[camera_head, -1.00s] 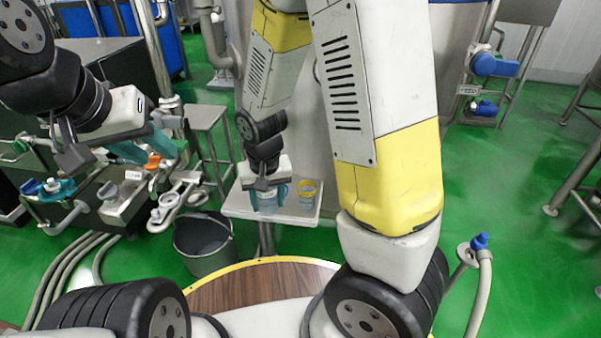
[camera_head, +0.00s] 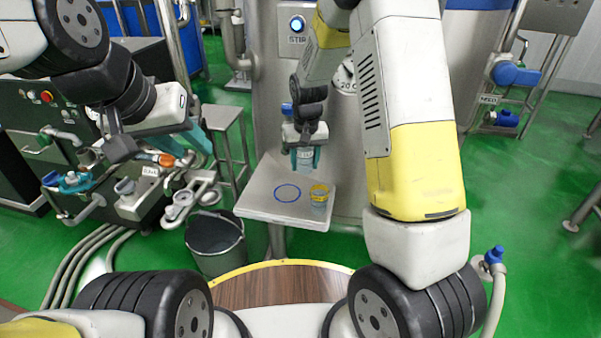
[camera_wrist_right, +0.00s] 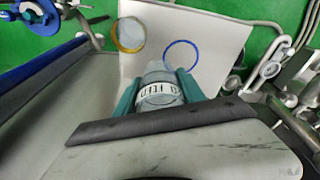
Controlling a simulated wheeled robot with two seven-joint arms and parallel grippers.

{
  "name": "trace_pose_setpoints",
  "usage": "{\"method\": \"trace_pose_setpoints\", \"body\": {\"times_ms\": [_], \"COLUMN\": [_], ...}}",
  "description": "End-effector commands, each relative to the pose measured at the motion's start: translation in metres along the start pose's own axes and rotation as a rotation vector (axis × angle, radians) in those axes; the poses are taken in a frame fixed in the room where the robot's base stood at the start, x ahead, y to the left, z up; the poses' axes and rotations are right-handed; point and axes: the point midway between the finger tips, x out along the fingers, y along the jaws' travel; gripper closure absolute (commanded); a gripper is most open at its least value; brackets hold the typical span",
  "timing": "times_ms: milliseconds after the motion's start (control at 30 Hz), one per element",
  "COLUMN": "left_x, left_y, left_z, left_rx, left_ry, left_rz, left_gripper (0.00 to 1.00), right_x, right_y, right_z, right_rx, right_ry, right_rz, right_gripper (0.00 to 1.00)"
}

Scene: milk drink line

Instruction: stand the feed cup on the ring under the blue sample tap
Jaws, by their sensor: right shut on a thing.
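My right gripper (camera_head: 304,150) is shut on the feed cup (camera_head: 305,160), a clear cup. In the right wrist view the feed cup (camera_wrist_right: 158,88) shows a white band with "FEED" lettering between the teal fingers. The blue ring (camera_head: 288,192) lies bare on the pale shelf (camera_head: 258,206); in the head view the cup is above and behind it. A blue fitting (camera_head: 287,109), perhaps the sample tap, shows just behind the gripper, mostly hidden. My left gripper (camera_head: 155,150) is at the left, over the valves, with its finger gap unclear.
A second cup with a yellow band (camera_head: 319,195) stands on the shelf right of the blue ring. A steel tank (camera_head: 270,75) rises behind. A grey bucket (camera_head: 215,243) is on the floor, front left. Valves and pipes (camera_head: 130,200) crowd the left.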

Motion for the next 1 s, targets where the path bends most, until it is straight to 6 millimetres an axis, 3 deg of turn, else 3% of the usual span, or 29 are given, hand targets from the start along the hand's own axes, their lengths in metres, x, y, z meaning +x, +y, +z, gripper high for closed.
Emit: {"method": "trace_pose_setpoints", "body": {"times_ms": [33, 200, 533, 700, 1000], "left_x": [0.000, 0.000, 0.000, 0.000, 0.000], "left_y": [0.000, 0.000, 0.000, 0.000, 0.000], "left_z": [0.000, 0.000, 0.000, 0.000, 0.000], "left_rx": [0.000, 0.000, 0.000, 0.000, 0.000], "left_ry": [0.000, 0.000, 0.000, 0.000, 0.000], "left_rz": [0.000, 0.000, 0.000, 0.000, 0.000], "left_gripper": [0.64, 0.64, 0.64, 0.64, 0.64], "right_x": [0.006, 0.041, 0.076, 0.104, 0.115], "right_y": [0.004, 0.002, 0.002, 0.002, 0.003], "right_z": [-0.006, 0.003, 0.008, 0.013, 0.010], "right_rx": [0.003, 0.000, 0.001, 0.000, 0.000], "right_ry": [-0.003, -0.005, -0.003, -0.004, 0.000], "right_rz": [0.001, 0.001, 0.001, 0.001, 0.000], "right_gripper": [0.98, 0.98, 0.98, 0.98, 0.98]}}
